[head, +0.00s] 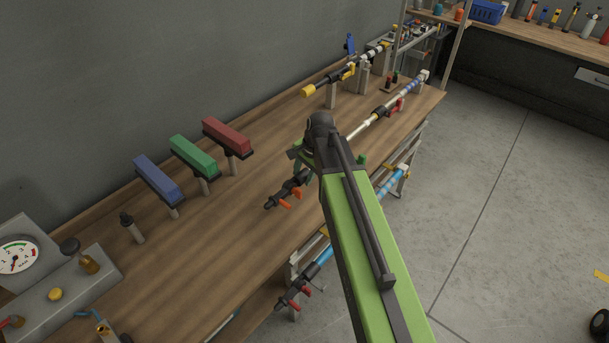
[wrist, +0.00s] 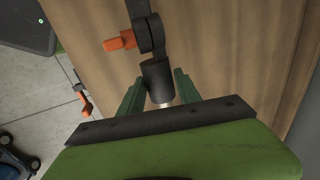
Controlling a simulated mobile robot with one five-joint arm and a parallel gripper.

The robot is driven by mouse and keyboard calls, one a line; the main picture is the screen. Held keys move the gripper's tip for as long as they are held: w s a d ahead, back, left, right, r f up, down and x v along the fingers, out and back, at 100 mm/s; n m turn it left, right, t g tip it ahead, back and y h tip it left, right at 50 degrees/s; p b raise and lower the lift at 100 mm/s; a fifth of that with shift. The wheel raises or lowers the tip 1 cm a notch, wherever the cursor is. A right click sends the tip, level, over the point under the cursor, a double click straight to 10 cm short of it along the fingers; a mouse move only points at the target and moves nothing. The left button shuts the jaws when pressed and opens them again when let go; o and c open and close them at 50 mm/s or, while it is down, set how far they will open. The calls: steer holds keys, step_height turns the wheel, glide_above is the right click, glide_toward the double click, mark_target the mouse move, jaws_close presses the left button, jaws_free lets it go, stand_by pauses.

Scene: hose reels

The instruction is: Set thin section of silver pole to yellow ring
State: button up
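A silver pole (head: 362,127) lies lengthwise on the bench, with a black end piece (head: 287,189) and orange levers at its near end. My gripper (head: 304,166) is over the near part of this pole, and my arm hides part of it. In the wrist view my gripper's dark green fingers (wrist: 160,90) stand apart on either side of a black collar (wrist: 157,80) and a short silver section (wrist: 162,104). I see gaps between the fingers and the silver section. I cannot make out a yellow ring on this pole.
Blue (head: 157,179), green (head: 193,155) and red (head: 227,136) blocks stand on posts along the wall. Another pole with a yellow tip (head: 308,91) rests on stands behind. A gauge box (head: 55,285) is at the near left. Blue poles (head: 318,262) hang below the bench edge.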

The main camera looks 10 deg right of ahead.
jaws_close()
stand_by(1.1)
